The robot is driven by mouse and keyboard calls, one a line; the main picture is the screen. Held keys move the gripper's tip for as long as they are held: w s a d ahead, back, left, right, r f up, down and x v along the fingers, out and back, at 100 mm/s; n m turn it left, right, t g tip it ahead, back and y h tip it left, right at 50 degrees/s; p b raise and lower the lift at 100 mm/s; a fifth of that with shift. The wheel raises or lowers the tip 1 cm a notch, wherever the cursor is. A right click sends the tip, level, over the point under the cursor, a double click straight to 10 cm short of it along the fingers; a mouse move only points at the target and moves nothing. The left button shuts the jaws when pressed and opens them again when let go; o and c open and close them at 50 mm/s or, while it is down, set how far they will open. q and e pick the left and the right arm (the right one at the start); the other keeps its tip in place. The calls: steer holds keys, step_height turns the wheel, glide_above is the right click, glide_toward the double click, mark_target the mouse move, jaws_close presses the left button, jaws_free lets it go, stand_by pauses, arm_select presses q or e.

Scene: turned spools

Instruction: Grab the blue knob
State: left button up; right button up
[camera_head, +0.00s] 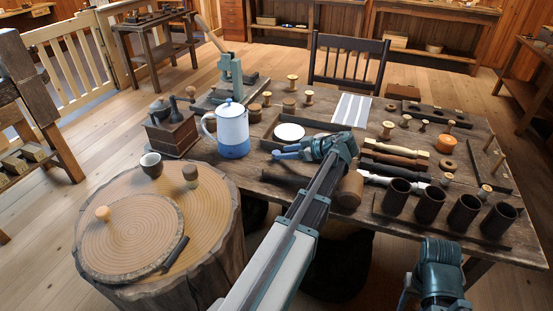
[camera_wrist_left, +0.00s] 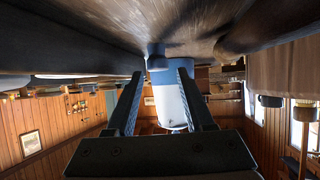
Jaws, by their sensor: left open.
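The blue knob (camera_wrist_left: 155,61) shows in the left wrist view, small and rounded, against the tabletop, which appears at the top there. It lies ahead of my left gripper (camera_wrist_left: 160,84), roughly between the lines of its two dark fingers. The fingers stand apart with nothing held, and I cannot see either one touching the knob. In the head view my left gripper (camera_head: 281,151) is low over the table, pointing left toward the blue-and-white pot. There I cannot tell the knob apart from the bluish fingers. Of my right arm only a teal link shows, lower right; its fingers are hidden.
The pot (camera_head: 232,130) stands left of my gripper, behind the knob in the wrist view. A white dish (camera_head: 289,132) in a tray is just behind the gripper. Dark cups (camera_head: 430,205) and turned spindles lie to the right. A stump table (camera_head: 215,215) stands front left.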

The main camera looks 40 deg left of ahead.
mark_target(276, 152)
arm_select(q)
steer(key=b+x, duration=0.1)
steer(key=x, duration=0.1)
steer(key=b+x, duration=0.1)
steer(key=x, duration=0.1)
steer(key=shift+w+a+f+b, duration=0.1)
steer(key=shift+a+f+b, duration=0.1)
steer(key=shift+f+b, duration=0.3)
steer(key=shift+a+f, duration=0.1)
steer(key=shift+a, duration=0.15)
jaws_close()
